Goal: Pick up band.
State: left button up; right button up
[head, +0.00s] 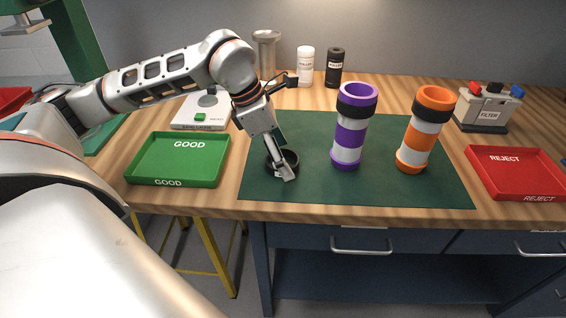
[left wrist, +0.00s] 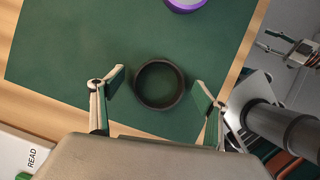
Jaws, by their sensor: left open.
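The band, a black ring (head: 295,161), lies on the green mat (head: 310,195) near its left side. It also shows in the left wrist view as a dark ring (left wrist: 138,85) with the mat visible through it. My left gripper (head: 283,171) is at the band in the head view, pointing down and hiding part of it. In the left wrist view its two fingers (left wrist: 160,82) are spread, one on each side of the band, with gaps between. It is open and holds nothing. Whether a fingertip touches the mat I cannot tell.
A purple-white tube (head: 347,148) with a black band near its top and an orange-white tube (head: 411,160) stand on the mat to the right. A green GOOD tray (head: 165,183) is left, a red REJECT tray (head: 530,197) right.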

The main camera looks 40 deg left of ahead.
pick_arm(q)
jog(key=c, duration=1.2)
jog(key=shift+o, duration=0.2)
